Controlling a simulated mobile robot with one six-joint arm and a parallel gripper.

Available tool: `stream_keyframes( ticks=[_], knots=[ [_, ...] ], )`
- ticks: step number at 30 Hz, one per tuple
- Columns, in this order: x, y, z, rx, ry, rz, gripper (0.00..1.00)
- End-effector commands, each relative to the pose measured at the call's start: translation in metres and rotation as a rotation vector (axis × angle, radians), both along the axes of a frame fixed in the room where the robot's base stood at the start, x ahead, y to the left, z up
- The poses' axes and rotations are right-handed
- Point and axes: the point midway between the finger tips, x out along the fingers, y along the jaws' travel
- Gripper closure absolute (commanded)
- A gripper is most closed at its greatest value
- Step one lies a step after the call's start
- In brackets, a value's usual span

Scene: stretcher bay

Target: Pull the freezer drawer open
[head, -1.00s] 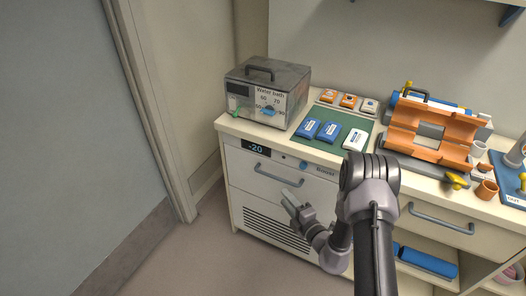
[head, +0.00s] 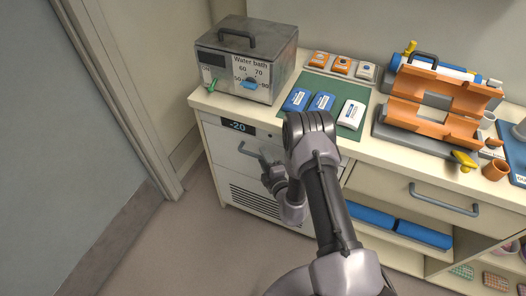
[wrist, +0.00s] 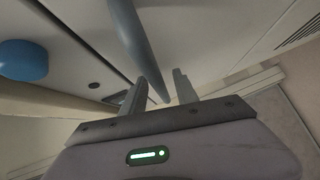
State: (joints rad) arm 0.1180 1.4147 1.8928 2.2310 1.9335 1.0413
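The freezer drawer (head: 228,146) is the white front under the "-20" display (head: 237,127), at the left of the bench. It looks shut. Its grey-blue bar handle (head: 248,153) shows partly, with its right part hidden behind my arm and gripper. My gripper (head: 267,170) is at the handle in the head view. In the wrist view my gripper's two fingers (wrist: 158,88) stand apart, and the handle bar (wrist: 138,45) runs down into the gap between them. I see no clear contact between fingers and bar.
A water bath (head: 247,60) stands on the bench above the freezer. Blue and white packs lie on a green mat (head: 314,84). Another drawer with a handle (head: 443,200) is at the right, above a shelf with blue rolls (head: 410,232). The floor at left is clear.

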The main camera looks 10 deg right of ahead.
Motion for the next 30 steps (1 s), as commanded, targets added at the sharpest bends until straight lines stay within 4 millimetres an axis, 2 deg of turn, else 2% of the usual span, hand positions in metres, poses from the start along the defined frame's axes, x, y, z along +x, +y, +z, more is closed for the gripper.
stream_keyframes(
  ticks=[9, 14, 15, 30],
  knots=[
    [0.0003, 0.001, -0.0003, 0.0, 0.0, -0.001, 0.66],
    [0.0003, 0.0009, -0.0003, -0.001, 0.0, -0.001, 0.97],
    [0.0003, 0.0009, -0.0003, -0.001, 0.0, -0.001, 1.0],
    [0.0003, 0.0008, -0.0004, -0.001, 0.0, -0.001, 1.0]
  ],
)
